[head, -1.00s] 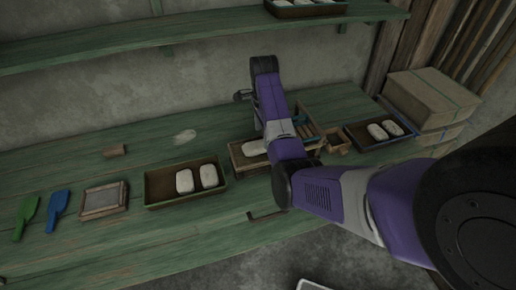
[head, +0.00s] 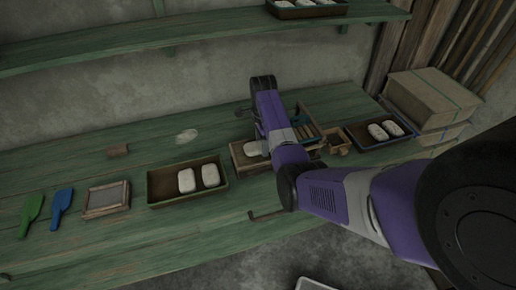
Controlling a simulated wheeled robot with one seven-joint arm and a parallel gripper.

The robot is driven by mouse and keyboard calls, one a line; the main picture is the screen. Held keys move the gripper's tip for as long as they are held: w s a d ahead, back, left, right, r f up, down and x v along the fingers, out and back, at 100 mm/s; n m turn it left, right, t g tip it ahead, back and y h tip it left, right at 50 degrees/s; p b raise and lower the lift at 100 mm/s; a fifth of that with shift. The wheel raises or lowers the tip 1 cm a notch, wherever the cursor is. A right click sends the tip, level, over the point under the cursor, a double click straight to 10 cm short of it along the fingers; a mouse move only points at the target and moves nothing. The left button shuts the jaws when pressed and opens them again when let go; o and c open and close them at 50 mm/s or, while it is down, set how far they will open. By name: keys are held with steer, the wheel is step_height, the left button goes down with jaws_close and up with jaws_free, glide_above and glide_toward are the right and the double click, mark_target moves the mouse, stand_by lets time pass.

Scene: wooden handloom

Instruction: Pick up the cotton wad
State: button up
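A flat, pale, irregular patch, which looks like the cotton wad (head: 187,135), lies on the green bench top left of my arm. My gripper (head: 243,114) shows only as a small dark piece at the left side of my purple arm's far end. It is right of the wad and apart from it in the picture. My arm hides most of the gripper, so its fingers and anything between them cannot be made out.
A tray with two white bars (head: 158,201) stands in front of the wad. A wooden block (head: 118,151) lies to its left. A wooden box (head: 240,162) sits partly under my arm. A dark tray (head: 362,145) stands to the right. A shelf (head: 100,53) runs above.

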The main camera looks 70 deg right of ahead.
mark_target(260, 145)
steer(key=shift+c, duration=1.2)
steer(key=shift+r, duration=0.15)
steer(key=shift+r, duration=0.6)
steer(key=shift+w+a+r+b, duration=0.1)
steer(key=shift+w+r+b, duration=0.05)
steer(key=shift+r+b, duration=0.3)
steer(key=shift+w+a+r+b, duration=0.1)
steer(key=shift+w+r+b, duration=0.1)
steer(key=shift+r, duration=0.3)
steer(key=w+a+b, duration=0.4)
steer(key=w+a, duration=0.7)
steer(key=w, duration=0.2)
steer(key=shift+a, duration=0.15)
